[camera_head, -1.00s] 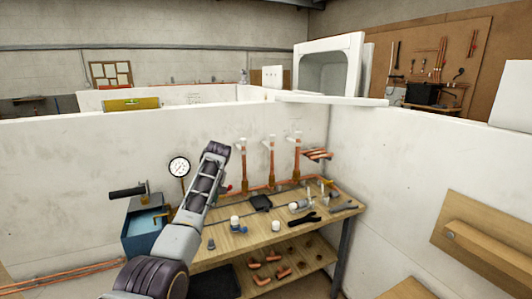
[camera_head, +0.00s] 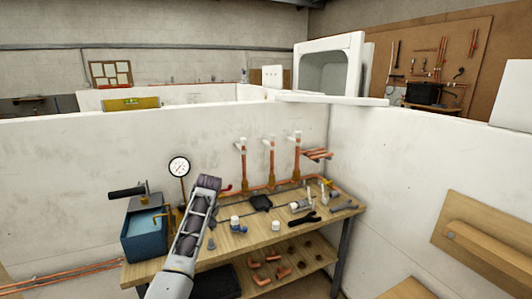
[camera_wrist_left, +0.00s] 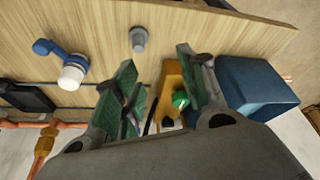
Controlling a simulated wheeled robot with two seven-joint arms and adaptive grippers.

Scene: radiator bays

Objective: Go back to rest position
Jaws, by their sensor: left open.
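My left arm (camera_head: 190,235) comes in from the bottom edge of the head view, in front of the workbench (camera_head: 230,240). My left gripper (camera_wrist_left: 158,78) shows in the left wrist view with its two green-padded fingers spread apart and nothing held between them. Beyond the fingers are the wooden bench top, a grey cap (camera_wrist_left: 138,38) and a brass-coloured part with a green piece (camera_wrist_left: 180,98). In the head view the arm hides the fingertips. My right gripper is in neither view.
A blue tank (camera_head: 145,235) with a handle and a gauge (camera_head: 179,167) stand left of the arm. Upright copper pipes (camera_head: 271,160) and loose fittings are on the bench to the right. A low white wall (camera_head: 90,175) stands behind, another (camera_head: 395,185) at right.

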